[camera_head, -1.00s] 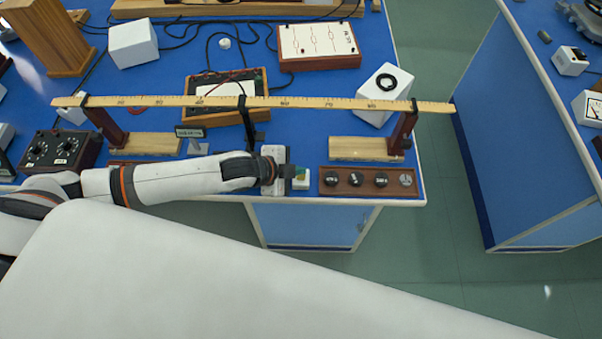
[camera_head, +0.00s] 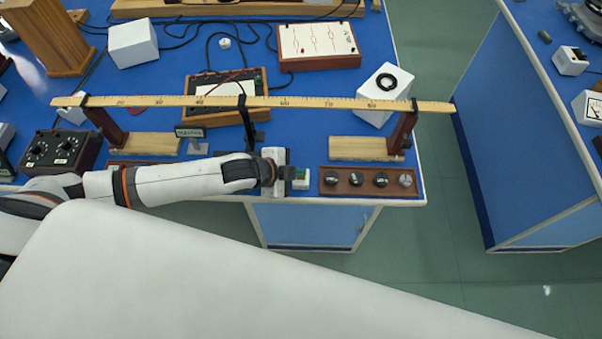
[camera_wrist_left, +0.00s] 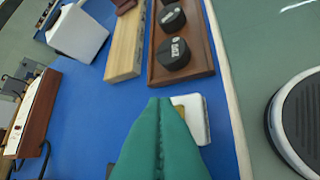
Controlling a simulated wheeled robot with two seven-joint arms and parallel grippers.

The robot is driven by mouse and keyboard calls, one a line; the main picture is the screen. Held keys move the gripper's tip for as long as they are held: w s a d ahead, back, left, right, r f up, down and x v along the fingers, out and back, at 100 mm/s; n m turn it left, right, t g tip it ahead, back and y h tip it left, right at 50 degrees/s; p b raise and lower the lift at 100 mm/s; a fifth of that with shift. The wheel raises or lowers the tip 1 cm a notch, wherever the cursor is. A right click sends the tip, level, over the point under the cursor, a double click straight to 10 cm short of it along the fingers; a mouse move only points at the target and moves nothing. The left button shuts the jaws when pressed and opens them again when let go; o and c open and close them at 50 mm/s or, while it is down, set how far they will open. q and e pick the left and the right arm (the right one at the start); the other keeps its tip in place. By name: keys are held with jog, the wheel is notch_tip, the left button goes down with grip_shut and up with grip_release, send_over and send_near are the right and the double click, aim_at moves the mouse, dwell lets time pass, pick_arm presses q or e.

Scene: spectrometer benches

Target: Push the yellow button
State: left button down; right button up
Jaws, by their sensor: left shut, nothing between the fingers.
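The yellow button (camera_wrist_left: 182,110) shows only as a thin sliver on its white base (camera_wrist_left: 201,122) in the left wrist view. The teal fingers hide most of it. In the head view, the white base (camera_head: 301,184) stands near the bench's front edge, just left of the wooden bar with black knobs. My left gripper (camera_head: 299,173) is shut and empty, its fingertips over or right beside the button. In the left wrist view the closed fingertips (camera_wrist_left: 160,103) overlap the button's edge; whether they touch it I cannot tell. My right gripper is not in view.
The knob bar (camera_head: 368,182) stands close to the right of the button. A long wooden ruler (camera_head: 320,102) spans two stands behind it. A wooden block (camera_head: 366,149) and white box (camera_head: 384,95) stand farther back. The bench's front edge is close.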

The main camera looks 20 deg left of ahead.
pick_arm(q)
jog(key=shift+f, duration=0.45)
dwell(0.9)
jog(key=shift+r+p, duration=0.85)
jog(key=shift+r, duration=0.05)
notch_tip(320, 180, up, 5)
jog(key=p, duration=0.5)
dwell(0.7)
